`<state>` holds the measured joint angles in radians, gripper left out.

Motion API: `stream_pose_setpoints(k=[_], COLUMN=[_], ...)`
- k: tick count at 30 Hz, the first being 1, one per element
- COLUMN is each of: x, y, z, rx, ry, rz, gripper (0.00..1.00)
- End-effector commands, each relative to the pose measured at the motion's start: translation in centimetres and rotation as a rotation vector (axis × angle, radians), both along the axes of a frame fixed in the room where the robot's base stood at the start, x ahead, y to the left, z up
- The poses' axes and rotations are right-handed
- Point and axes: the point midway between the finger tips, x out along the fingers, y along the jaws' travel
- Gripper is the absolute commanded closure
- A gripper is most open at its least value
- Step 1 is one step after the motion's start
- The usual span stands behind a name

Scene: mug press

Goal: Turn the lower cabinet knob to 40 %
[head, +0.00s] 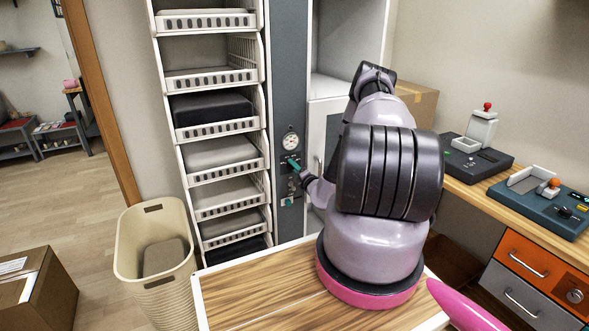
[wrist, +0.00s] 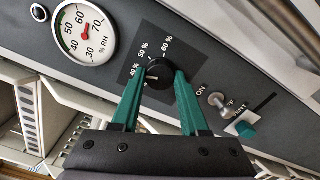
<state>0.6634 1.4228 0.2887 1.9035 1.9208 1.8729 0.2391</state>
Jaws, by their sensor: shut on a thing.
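A round black knob (wrist: 158,72) sits on a dark scale plate (wrist: 134,58) marked 40 %, 50 % and 60 % in the wrist view. A pale mark on the knob lies at its left side, on the 40 % side of the scale; its exact reading is hard to tell. My gripper (wrist: 160,80) has its two teal fingers on either side of the knob, shut on it. In the head view my gripper (head: 293,164) is at the grey cabinet column (head: 290,70), and the knob is too small to make out there.
A round %RH gauge (wrist: 84,33) is beside the knob. A toggle switch (wrist: 218,100) marked ON and a teal-tipped part (wrist: 245,129) are on the other side. A shelf rack (head: 215,130) stands left of the column, with a beige bin (head: 130,250) before it.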

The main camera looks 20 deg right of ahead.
Motion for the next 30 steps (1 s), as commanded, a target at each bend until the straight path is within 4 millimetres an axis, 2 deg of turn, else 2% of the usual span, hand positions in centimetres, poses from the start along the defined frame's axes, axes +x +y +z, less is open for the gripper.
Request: stream_pose_setpoints(k=[9,23,24,25,26,30], x=[-0.08,-0.11,-0.11,-0.11,-0.10,-0.06], y=[0.11,0.11,0.11,0.10,0.09,0.06], z=[-0.15,-0.18,-0.18,-0.17,-0.16,-0.11], rx=[-0.090,-0.101,-0.101,-0.101,-0.101,-0.101], ry=[0.000,0.000,0.000,0.000,0.000,-0.001], rz=[0.002,0.002,0.002,0.002,0.002,0.001], gripper=[1.00,1.00,0.44,0.33,0.26,0.26])
